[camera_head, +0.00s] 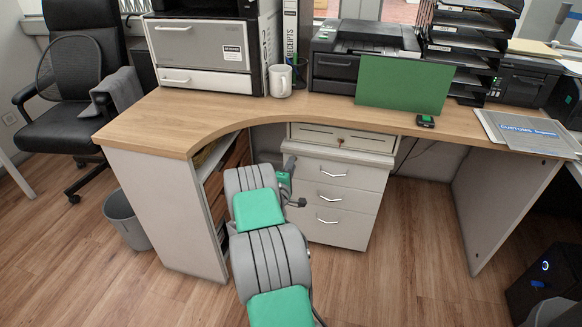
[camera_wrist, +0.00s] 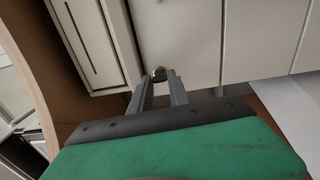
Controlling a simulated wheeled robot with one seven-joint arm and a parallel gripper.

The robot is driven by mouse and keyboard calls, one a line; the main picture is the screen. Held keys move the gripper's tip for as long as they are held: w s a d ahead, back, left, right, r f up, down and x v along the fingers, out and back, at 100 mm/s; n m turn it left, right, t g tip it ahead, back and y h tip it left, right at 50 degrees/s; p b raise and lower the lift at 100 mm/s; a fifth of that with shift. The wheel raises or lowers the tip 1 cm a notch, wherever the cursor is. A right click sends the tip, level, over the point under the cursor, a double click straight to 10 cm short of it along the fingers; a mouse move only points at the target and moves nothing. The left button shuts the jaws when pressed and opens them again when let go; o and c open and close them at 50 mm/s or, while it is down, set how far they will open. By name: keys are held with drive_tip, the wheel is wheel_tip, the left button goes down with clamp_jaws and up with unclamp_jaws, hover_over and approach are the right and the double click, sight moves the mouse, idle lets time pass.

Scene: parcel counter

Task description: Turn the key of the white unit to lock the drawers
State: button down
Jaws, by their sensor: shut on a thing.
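The white drawer unit (camera_head: 342,187) stands under the wooden counter, with several handled drawers that look closed. In the wrist view its pale front (camera_wrist: 190,40) fills the top. A small brass-coloured key (camera_wrist: 159,73) sits at the unit's front, between the tips of my gripper (camera_wrist: 158,80). The two fingers are close together on either side of it, shut on the key. My gripper also shows in the head view (camera_head: 290,170), at the unit's upper left edge. The key is hidden there by my arm.
The wooden counter (camera_head: 220,112) overhangs the unit. A shallow drawer (camera_head: 335,136) is mounted under the counter just above it. A grey bin (camera_head: 122,218) stands at the left. Floor to the right of the unit is clear.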

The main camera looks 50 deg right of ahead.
idle(0.3)
drive_tip(key=c, duration=1.2)
unclamp_jaws()
drive_tip(key=shift+c, duration=0.2)
drive_tip(key=v, duration=0.7)
drive_tip(key=shift+s+a+p, duration=0.2)
drive_tip(key=shift+a+p, duration=0.2)
drive_tip(key=shift+p, duration=0.05)
drive_tip(key=shift+r, duration=0.1)
